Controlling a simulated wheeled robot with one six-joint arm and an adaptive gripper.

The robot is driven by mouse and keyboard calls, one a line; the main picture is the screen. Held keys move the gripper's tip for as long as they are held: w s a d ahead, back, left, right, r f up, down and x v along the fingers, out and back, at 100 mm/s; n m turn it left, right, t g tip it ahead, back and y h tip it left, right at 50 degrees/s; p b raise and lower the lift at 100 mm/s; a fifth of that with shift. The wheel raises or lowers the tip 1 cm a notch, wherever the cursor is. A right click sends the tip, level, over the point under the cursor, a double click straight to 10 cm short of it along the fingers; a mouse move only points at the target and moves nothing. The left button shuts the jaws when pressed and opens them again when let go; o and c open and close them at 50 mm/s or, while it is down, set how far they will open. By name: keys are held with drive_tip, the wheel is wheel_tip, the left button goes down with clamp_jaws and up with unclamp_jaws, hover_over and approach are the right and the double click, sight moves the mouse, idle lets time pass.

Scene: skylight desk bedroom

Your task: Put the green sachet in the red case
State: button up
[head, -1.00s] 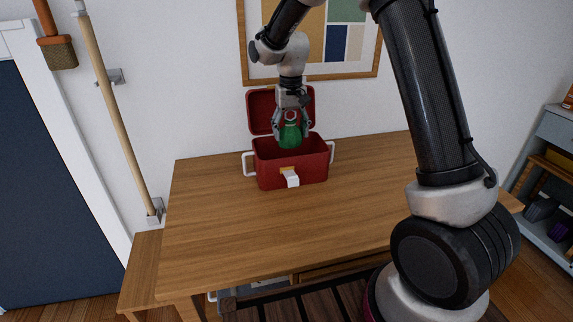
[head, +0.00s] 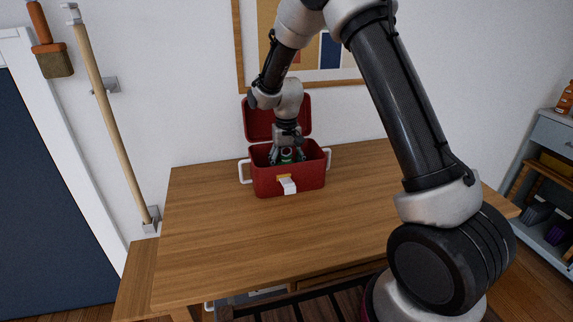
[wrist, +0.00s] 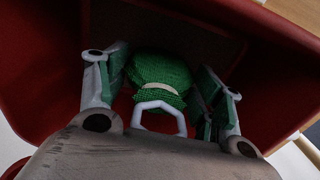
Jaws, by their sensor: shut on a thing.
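The red case (head: 305,178) stands on the wooden table with its lid (head: 262,120) open and tilted back toward the wall. My gripper (head: 287,157) points down into the case, its fingers partly below the front rim. It is shut on the green sachet (head: 287,154), of which only a small part shows in the head view. In the wrist view the green woven sachet (wrist: 160,70) with its pale band sits between the two fingers, inside the red walls. A white loop (wrist: 160,112) is in front of it. The sachet's underside and the case floor are hidden.
The wooden table (head: 230,240) is clear around the case. The case has white side handles (head: 244,172) and a white front latch (head: 288,186). A framed board (head: 345,84) hangs on the wall behind. A shelf unit (head: 550,135) stands at the right.

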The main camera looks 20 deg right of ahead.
drive_tip(key=o, duration=1)
drive_tip(key=shift+f, duration=0.1)
wheel_tip(320, 180, up, 12)
drive_tip(key=shift+r, duration=0.2)
drive_tip(key=s+d+r+t, duration=0.1)
drive_tip(key=s+d+r, duration=0.4)
drive_tip(key=s+r, duration=0.25)
drive_tip(key=s+d+r+t, duration=0.1)
drive_tip(key=s+d+r, duration=0.45)
drive_tip(key=s, duration=0.35)
drive_tip(key=s+d, duration=0.1)
drive_tip(key=s, duration=0.5)
drive_tip(key=s+d+t, duration=0.1)
drive_tip(key=s+d, duration=0.1)
drive_tip(key=s, duration=0.3)
drive_tip(key=s+d+t, duration=0.1)
drive_tip(key=s, duration=0.5)
drive_tip(key=shift+s+d, duration=0.2)
drive_tip(key=shift+s, duration=0.1)
